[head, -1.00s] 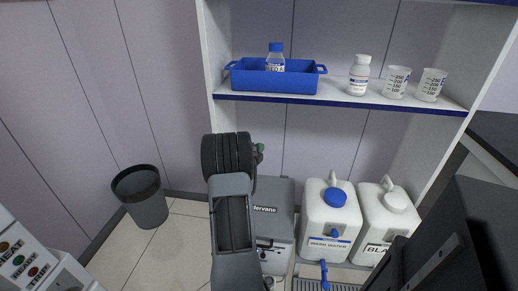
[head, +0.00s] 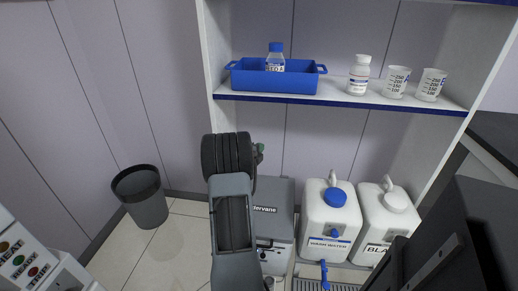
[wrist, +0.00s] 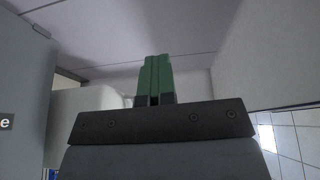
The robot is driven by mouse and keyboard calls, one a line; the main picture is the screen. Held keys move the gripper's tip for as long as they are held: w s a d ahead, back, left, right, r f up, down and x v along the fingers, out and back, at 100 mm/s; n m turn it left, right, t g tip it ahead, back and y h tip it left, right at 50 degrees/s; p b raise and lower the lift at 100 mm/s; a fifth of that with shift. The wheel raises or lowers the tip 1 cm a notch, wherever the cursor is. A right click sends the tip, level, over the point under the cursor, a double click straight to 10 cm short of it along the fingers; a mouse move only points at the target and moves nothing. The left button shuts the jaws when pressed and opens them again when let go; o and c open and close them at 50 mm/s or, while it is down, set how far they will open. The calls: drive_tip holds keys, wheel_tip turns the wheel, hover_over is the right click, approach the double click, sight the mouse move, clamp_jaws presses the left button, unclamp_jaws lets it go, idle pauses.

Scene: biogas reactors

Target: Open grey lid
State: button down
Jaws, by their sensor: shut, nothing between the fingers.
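The grey lid (head: 274,208) is the top of a grey and white unit on the lower level of the shelf, with lettering ending in "ervane" on it. It looks closed, and my arm hides its left part. In the wrist view a grey panel (wrist: 25,90) with the letter "e" stands close at the left, apparently the same lid. My gripper's green fingers (wrist: 154,75) are pressed together and empty, to the right of that panel and apart from it. In the head view my gripper (head: 259,152) is mostly hidden behind my wrist, above the unit's back.
A wash water canister (head: 318,215) and a second white canister (head: 380,222) stand right of the unit. A blue tray (head: 275,83) with a bottle (head: 276,56), a white bottle (head: 359,75) and two beakers sit on the shelf above. A bin (head: 141,197) stands on open floor at left.

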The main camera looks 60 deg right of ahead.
drive_tip(key=c, duration=1.9)
unclamp_jaws()
drive_tip(key=o, duration=0.5)
drive_tip(key=shift+w+a+r+p, duration=0.15)
drive_tip(key=shift+a+p, duration=0.3)
drive_tip(key=shift+a, duration=1.85)
drive_tip(key=shift+w+a+f+p, duration=0.15)
drive_tip(key=shift+a+p, duration=0.25)
drive_tip(key=shift+a, duration=1.9)
drive_tip(key=shift+w+a+r+p, duration=0.2)
drive_tip(key=shift+a+p, duration=0.25)
drive_tip(key=shift+a, duration=1.85)
drive_tip(key=shift+c, duration=0.5)
